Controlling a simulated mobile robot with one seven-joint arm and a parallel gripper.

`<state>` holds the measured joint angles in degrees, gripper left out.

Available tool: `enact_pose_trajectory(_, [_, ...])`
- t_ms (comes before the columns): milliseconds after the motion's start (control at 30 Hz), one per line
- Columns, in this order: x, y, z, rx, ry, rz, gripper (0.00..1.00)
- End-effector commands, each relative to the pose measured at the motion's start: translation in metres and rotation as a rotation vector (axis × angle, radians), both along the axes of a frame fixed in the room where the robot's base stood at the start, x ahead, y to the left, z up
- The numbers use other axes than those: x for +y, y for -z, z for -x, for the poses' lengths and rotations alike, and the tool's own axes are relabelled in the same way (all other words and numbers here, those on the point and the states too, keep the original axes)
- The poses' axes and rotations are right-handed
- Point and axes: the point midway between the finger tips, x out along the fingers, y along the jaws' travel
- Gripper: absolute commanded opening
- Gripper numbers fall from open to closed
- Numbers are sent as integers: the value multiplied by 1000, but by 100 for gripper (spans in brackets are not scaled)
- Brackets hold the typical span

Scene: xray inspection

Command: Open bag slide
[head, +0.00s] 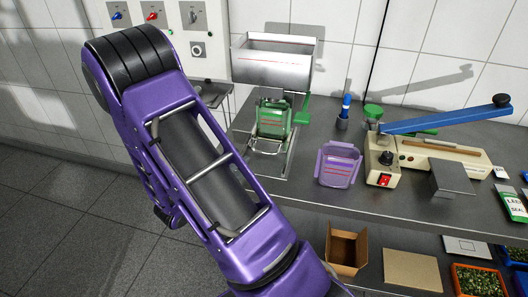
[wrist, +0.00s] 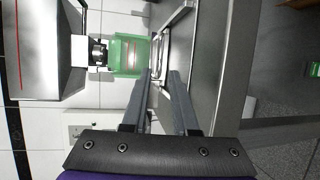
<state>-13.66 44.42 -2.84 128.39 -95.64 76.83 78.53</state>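A dispenser with a steel hopper (head: 275,62) stands on the bench. A translucent green bag-like container (head: 273,117) is below the hopper, with a steel wire frame (head: 268,146) in front of it. I cannot tell for sure which part is the bag slide. In the wrist view, turned sideways, the hopper (wrist: 42,50), the green container (wrist: 128,55) and a steel rail frame (wrist: 163,45) show. My gripper (wrist: 161,74) is open, its two fingers apart at the frame's near end. Whether they touch it is unclear. The head view does not show my gripper.
A purple translucent bin (head: 339,164) and a beige sealer with a blue lever (head: 440,120) stand to the right on the bench. A blue-topped pen-like item (head: 344,112) is behind the bin. An open cardboard box (head: 345,250) is on the lower shelf.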

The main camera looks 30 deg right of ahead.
Motion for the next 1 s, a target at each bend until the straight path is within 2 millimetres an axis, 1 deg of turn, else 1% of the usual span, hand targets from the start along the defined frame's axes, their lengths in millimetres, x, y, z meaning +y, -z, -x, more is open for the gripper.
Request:
enact_pose_trajectory(33, [-12, 2, -3, 1, 6, 2, 27])
enact_pose_trajectory(200, [-47, 9, -14, 0, 6, 1, 27])
enact_pose_trajectory(300, [-65, 12, -21, 0, 4, 0, 27])
enact_pose_trajectory(433, [-83, 16, -27, 0, 3, 0, 27])
enact_pose_trajectory(600, [-96, 18, -32, -1, 2, 0, 27])
enact_pose_trajectory(933, [-98, 19, -34, 0, 0, 0, 27])
enact_pose_trajectory(1000, [-98, 19, -34, 0, 0, 0, 15])
